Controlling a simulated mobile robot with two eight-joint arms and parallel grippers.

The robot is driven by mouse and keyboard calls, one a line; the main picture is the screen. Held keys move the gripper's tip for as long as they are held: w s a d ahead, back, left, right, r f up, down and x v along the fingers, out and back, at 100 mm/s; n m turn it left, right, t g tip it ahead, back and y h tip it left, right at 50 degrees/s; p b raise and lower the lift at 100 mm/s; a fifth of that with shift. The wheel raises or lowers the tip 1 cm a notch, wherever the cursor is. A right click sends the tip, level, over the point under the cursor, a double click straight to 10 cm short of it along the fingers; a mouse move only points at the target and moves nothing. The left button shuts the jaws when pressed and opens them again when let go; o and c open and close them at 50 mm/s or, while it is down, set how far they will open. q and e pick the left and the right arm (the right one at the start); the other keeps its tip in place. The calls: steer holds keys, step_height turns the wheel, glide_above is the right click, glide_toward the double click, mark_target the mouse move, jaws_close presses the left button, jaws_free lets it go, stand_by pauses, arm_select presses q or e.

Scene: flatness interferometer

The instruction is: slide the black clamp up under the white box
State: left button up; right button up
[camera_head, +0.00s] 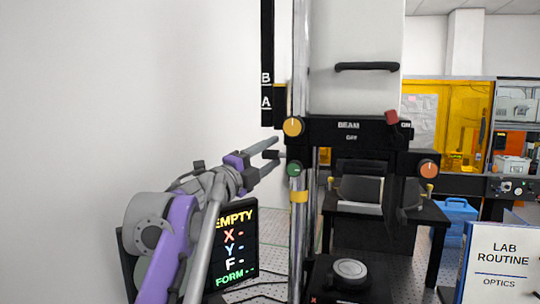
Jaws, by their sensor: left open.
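The white box (355,85) with a black handle stands high at the centre, beside a chrome column (299,245). A black housing (350,133) marked BEAM and OFF sits directly below it. Black clamp parts with a green knob (294,169) show on the column under a yellow knob (293,126); I cannot tell exactly where the clamp ends and the housing begins. My left gripper (275,153) is open, its fingers pointing right just left of the column near the green knob. I cannot tell whether they touch anything. My right gripper is out of view.
A display reading EMPTY (236,243) stands behind my left arm. A round silver piece (350,269) sits on a black stage below the housing. An orange knob (428,169) is at right. A LAB ROUTINE sign (503,258) stands front right. The wall side at left is clear.

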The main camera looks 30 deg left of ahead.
arm_select(q)
steer(key=b+v, duration=0.1)
steer(key=v, duration=1)
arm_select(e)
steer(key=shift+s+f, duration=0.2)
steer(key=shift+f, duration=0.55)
arm_select(q)
steer(key=shift+w+d, duration=0.1)
